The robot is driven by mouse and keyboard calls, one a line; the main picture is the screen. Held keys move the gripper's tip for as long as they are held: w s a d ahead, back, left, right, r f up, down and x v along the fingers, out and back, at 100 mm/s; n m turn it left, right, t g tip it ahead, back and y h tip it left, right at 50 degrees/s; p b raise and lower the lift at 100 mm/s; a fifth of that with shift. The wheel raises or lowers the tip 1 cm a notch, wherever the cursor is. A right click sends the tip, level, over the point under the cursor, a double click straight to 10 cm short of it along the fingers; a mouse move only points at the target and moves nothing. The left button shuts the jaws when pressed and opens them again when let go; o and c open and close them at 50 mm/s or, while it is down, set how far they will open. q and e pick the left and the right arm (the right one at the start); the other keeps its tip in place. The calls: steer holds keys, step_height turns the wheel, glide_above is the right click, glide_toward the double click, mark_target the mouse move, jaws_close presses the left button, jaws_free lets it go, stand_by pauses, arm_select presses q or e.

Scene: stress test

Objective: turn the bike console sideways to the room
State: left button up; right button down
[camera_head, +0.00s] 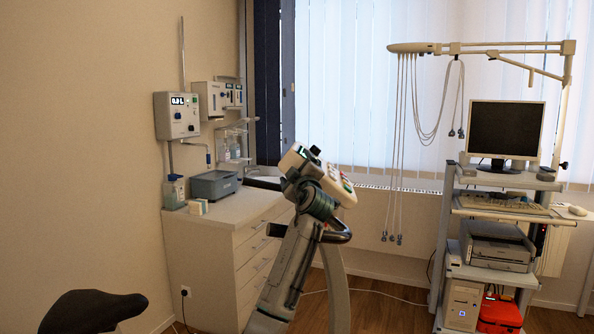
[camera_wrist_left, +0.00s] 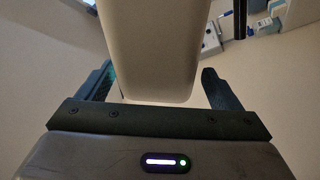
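The bike console (camera_head: 328,174) is a pale tilted box with coloured buttons, near the middle of the head view. My left arm rises from below to it. My left gripper (camera_head: 303,178) is at the console, and its fingers are hard to make out there. In the left wrist view, a pale smooth block, seemingly the console (camera_wrist_left: 155,45), reaches down between two dark, widely parted fingers. A gap shows beside the right finger, so the gripper looks open around it. Contact on the left side is unclear. My right gripper is not in view.
A dark bike saddle (camera_head: 90,309) is at bottom left. A dark handlebar (camera_head: 338,233) is close below the console. A drawer cabinet (camera_head: 232,224) stands behind, against the wall. A cart (camera_head: 490,210) with monitor and printer stands at right. Cables (camera_head: 400,150) hang from a boom.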

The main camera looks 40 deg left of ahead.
arm_select(q)
steer(key=shift+r, duration=0.1)
steer(key=b+v, duration=0.4)
steer(key=v, duration=0.7)
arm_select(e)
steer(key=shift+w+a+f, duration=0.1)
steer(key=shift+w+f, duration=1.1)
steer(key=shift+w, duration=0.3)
arm_select(q)
steer(key=shift+a, duration=0.1)
